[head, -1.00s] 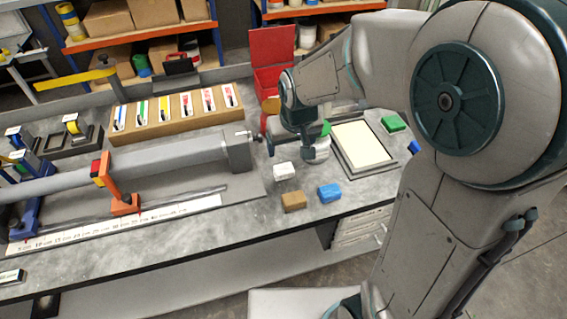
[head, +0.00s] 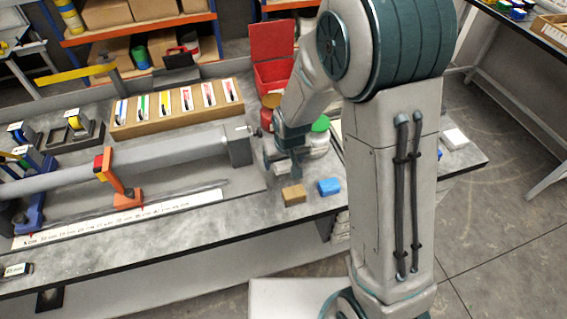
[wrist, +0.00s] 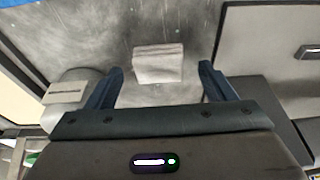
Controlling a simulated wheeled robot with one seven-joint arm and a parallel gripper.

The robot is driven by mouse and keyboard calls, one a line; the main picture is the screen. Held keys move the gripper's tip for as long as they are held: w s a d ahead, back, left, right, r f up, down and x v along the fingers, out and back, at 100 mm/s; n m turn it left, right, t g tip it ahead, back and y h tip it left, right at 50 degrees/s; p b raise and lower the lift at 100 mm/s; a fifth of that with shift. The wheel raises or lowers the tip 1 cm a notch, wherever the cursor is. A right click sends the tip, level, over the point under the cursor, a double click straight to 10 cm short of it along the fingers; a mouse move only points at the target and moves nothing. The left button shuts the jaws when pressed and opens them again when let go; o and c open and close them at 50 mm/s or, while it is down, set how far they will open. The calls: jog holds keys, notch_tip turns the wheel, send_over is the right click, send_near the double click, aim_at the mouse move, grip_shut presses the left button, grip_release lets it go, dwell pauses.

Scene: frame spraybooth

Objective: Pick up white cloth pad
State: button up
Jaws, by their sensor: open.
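The white cloth pad (wrist: 158,63) lies on the grey bench top in the wrist view, between and slightly beyond my gripper's fingers. My gripper (wrist: 162,72) is open, one dark finger on each side of the pad, with bench showing between. In the head view my gripper (head: 279,163) is low over the bench, right of the long grey beam's end. The pad is hidden behind my gripper there.
A brown block (head: 293,194) and a blue block (head: 329,186) lie at the bench's front edge, close to my gripper. A green-lidded white jar (head: 318,140) stands behind it. The grey beam (head: 170,155) lies left, and a red bin (head: 272,75) stands at the back.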

aim_at(284, 164)
jog(key=shift+x, duration=0.8)
jog(key=c, duration=1)
jog(key=shift+c, duration=0.2)
notch_tip(284, 164, up, 10)
jog(key=b, duration=0.1)
jog(key=shift+o, duration=0.3)
